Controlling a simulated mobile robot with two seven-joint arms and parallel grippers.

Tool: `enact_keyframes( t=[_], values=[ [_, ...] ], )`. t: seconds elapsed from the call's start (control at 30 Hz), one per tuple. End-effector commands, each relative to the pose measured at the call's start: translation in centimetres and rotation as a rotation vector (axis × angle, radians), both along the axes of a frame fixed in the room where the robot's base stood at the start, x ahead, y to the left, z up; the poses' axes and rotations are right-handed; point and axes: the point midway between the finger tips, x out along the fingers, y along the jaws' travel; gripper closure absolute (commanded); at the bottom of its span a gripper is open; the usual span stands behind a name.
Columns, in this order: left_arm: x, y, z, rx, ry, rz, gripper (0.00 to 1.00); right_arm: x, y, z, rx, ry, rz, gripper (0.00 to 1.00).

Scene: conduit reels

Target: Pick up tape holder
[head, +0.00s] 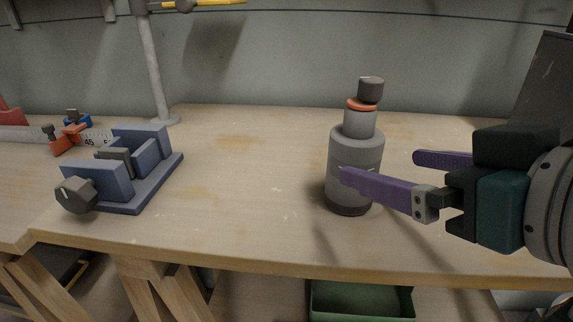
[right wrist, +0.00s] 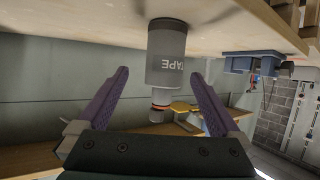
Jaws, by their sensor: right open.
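The tape holder (head: 343,150) is a grey upright cylinder with a narrower neck, an orange ring and a dark cap. It stands on the wooden workbench near the middle. The right wrist view shows it upside down, with the word TAPE on the holder (right wrist: 165,55). My right gripper (head: 378,165) is open, with purple fingers pointing left. Its near finger passes in front of the holder's lower body; the far finger's tip is right of it. In the right wrist view the holder appears between the spread fingers (right wrist: 158,73), with no clear contact. My left gripper is out of view.
A blue vise-like block (head: 165,172) sits at the left of the workbench (head: 250,215). A grey post (head: 152,65) stands behind it. A ruler and red and blue tools lie at the far left. A green bin (head: 362,301) is below the front edge. The bench between vise and holder is clear.

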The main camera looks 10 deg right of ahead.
Motion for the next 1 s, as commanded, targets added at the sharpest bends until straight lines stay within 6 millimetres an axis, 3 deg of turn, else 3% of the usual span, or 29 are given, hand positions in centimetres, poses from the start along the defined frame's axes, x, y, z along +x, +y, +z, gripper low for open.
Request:
enact_keyframes(
  t=[0.03, 1.0],
  values=[
    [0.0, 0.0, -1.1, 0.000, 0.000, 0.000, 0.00, 0.1, 0.0, -1.0, 0.001, -0.006, 0.004, 0.00],
    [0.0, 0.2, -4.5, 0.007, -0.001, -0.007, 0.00, 8.9, 2.6, -5.0, 0.004, -0.010, 0.007, 0.00]
  ],
)
